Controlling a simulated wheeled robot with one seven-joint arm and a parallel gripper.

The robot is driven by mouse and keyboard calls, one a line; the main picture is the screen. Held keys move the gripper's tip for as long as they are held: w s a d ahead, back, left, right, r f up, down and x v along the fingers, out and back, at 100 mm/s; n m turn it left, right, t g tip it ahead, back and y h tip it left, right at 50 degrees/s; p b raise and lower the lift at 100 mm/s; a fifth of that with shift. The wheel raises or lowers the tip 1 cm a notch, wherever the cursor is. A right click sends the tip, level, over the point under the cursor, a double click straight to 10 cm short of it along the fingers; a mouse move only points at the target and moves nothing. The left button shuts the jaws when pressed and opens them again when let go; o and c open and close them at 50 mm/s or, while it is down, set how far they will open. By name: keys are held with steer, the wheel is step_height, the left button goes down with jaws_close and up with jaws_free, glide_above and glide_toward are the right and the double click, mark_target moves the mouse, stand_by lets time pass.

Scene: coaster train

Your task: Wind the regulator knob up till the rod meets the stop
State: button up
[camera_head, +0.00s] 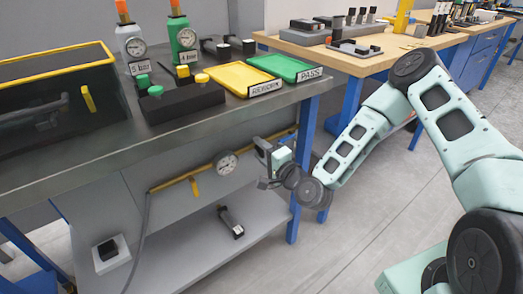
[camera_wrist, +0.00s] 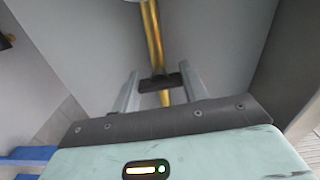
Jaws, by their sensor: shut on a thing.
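Under the bench, a yellow pipe (camera_head: 172,183) with a round dial gauge (camera_head: 227,163) runs across the grey back panel. My gripper (camera_head: 264,167) is at the pipe's right part, to the right of the gauge. In the wrist view, a dark crosspiece (camera_wrist: 160,83), which looks like the regulator knob, sits between the two fingers of my gripper (camera_wrist: 161,75). My gripper is shut on it. The yellow pipe (camera_wrist: 153,35) runs behind it. In the head view, my gripper hides the knob. I cannot make out the rod or the stop.
The bench top (camera_head: 185,127) overhangs my gripper, and a lower shelf (camera_head: 190,255) lies below with a dark tool (camera_head: 231,222) on it. A blue leg (camera_head: 305,135) stands close to my wrist. Yellow and green trays (camera_head: 285,67) sit above.

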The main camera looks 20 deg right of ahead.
steer(key=shift+m, duration=0.4)
steer(key=o, duration=1)
steer(key=shift+p+v, duration=2.3)
steer(key=shift+v, duration=6.5)
